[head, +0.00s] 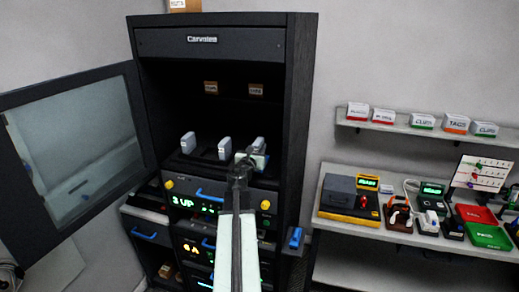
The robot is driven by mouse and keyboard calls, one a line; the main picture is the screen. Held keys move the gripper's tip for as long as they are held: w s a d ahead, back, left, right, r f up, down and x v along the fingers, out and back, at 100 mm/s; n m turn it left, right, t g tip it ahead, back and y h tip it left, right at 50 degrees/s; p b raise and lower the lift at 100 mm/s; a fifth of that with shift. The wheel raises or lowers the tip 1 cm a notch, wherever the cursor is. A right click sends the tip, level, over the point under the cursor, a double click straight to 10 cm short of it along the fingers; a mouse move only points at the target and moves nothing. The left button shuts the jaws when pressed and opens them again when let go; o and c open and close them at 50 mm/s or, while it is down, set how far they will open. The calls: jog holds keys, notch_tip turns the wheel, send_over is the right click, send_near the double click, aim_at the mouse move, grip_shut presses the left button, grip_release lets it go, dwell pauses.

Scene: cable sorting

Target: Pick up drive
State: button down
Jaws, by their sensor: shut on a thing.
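Three upright pale grey drives stand in a row inside the black cabinet: one at the left (188,143), one in the middle (224,148) and one at the right (259,143). My arm reaches up from the bottom of the picture into the cabinet. My gripper (246,158) is at the right drive and is shut on it. The gripper covers the lower left of that drive, so the contact of the fingers is hidden. I cannot tell whether the drive is lifted clear of its dark base.
The cabinet (297,120) has its glass door (75,150) swung open to the left. Units with lit displays and blue handles sit below the drives. A bench (345,217) with several devices and a shelf (400,130) with labelled boxes are at the right.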

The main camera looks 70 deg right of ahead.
notch_tip(320, 180, up, 16)
jog(key=p, duration=1.4)
jog(key=shift+p, duration=0.4)
jog(key=shift+r, duration=0.1)
notch_tip(320, 180, up, 3)
jog(key=p, duration=0.3)
jog(key=shift+r, duration=0.1)
